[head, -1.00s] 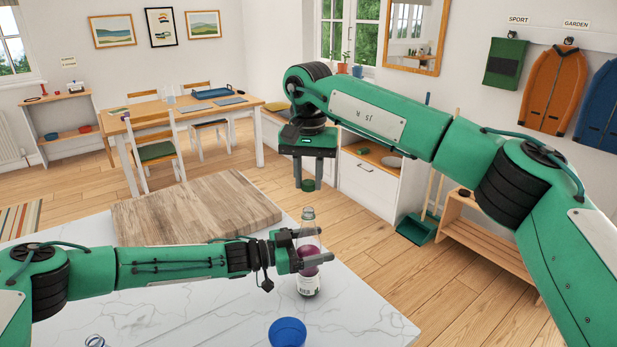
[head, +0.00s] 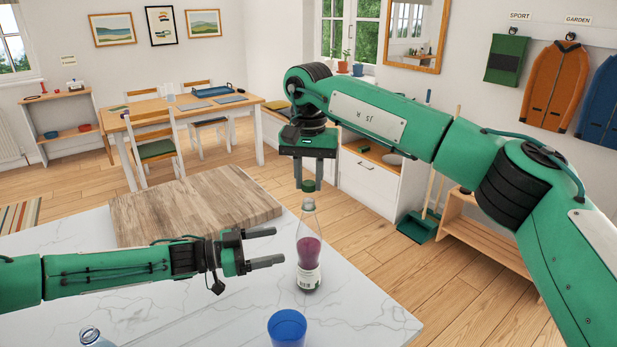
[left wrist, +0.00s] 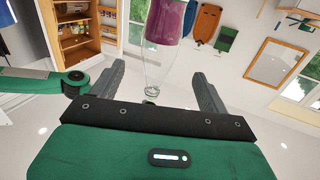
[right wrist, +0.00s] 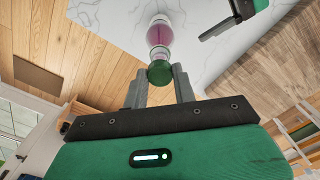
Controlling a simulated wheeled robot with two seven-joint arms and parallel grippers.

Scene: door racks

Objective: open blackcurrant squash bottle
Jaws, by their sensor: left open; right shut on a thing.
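The squash bottle (head: 309,262) stands upright on the white marble counter, clear with purple liquid and a pale label. My right gripper (head: 308,184) points down above it, shut on the green cap (head: 308,187); the cap also shows between its fingers in the right wrist view (right wrist: 160,73). In the left wrist view the bottle's clear neck (left wrist: 157,72) ends in a bare mouth. In the head view the cap lies just over the mouth; I cannot judge the gap. My left gripper (head: 272,246) is open and empty, left of the bottle and apart from it.
A blue cup (head: 287,328) stands in front of the bottle. Another clear bottle (head: 93,337) shows at the lower left edge. A wooden board (head: 195,205) lies at the back of the counter (head: 365,318). The counter right of the bottle is clear.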

